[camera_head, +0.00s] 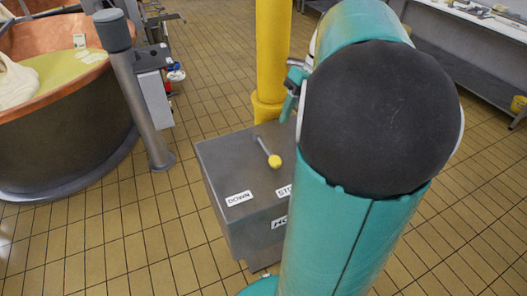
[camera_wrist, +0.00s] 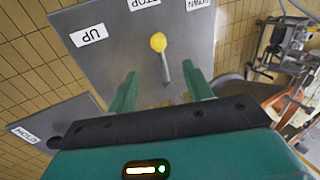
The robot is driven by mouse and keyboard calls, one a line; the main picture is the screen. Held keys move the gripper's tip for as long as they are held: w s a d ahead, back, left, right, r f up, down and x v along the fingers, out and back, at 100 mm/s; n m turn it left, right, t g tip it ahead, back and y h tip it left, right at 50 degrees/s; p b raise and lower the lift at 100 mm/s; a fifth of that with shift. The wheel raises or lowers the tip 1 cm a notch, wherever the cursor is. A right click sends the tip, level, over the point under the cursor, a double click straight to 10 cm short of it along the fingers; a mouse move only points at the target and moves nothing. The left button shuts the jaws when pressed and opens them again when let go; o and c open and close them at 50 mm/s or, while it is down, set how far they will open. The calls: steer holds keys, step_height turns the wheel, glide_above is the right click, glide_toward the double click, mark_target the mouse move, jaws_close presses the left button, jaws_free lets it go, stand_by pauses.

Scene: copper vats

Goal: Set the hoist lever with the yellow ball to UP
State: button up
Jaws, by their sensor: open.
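The hoist lever is a short grey stick with a yellow ball (camera_head: 275,161) on its end, on top of a grey box (camera_head: 225,160). In the wrist view the lever's ball (camera_wrist: 158,42) points towards the STOP label (camera_wrist: 143,3). The UP label (camera_wrist: 88,35) is at the left and the DOWN label (camera_wrist: 199,3) at the right. My gripper (camera_wrist: 162,84) is open and empty, its two teal fingers either side of the lever's stick in the picture. I cannot tell whether they reach down around it. In the head view my arm hides the UP side of the box.
A yellow post (camera_head: 271,60) stands behind the box. A copper vat (camera_head: 70,110) and a grey post (camera_head: 135,95) are at the left. A metal bench (camera_head: 480,75) is at the upper right. Another grey panel (camera_wrist: 85,118) with a label is at the lower left of the wrist view.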

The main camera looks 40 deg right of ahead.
mark_target(278, 158)
steer(key=x, duration=1.3)
steer(key=shift+s+f, duration=0.15)
steer(key=shift+f, duration=0.3)
jaws_close()
